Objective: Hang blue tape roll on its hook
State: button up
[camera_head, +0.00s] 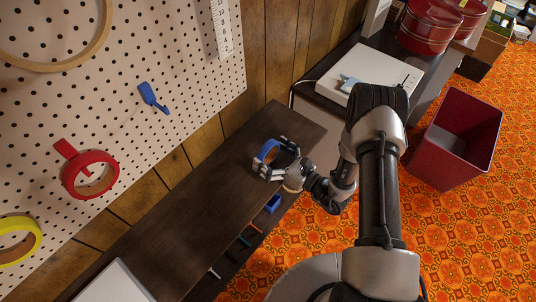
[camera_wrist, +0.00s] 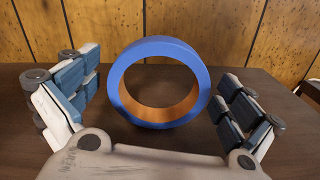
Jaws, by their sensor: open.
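The blue tape roll (camera_head: 264,151) stands upright on its edge on the dark wooden table. In the wrist view the blue tape roll (camera_wrist: 118,84) faces me with its round hole open toward the camera and its brown inner core showing. My gripper (camera_head: 273,159) is open around it. In the wrist view the fingers of my gripper (camera_wrist: 158,95) are to the left and right of the roll, with a gap on each side. A blue hook (camera_head: 152,97) sticks out from the white pegboard, empty.
A red tape roll (camera_head: 67,187) and a yellow tape roll (camera_head: 37,239) hang on the pegboard (camera_head: 120,120). An embroidery hoop (camera_head: 103,30) and a white ruler (camera_head: 221,28) are higher up. The dark table (camera_head: 205,195) is mostly clear. A red bin (camera_head: 455,135) stands right.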

jog(key=shift+w+a, duration=0.15)
jog(key=shift+w, duration=0.05)
jog(key=shift+c, duration=0.5)
jog(key=c, duration=1)
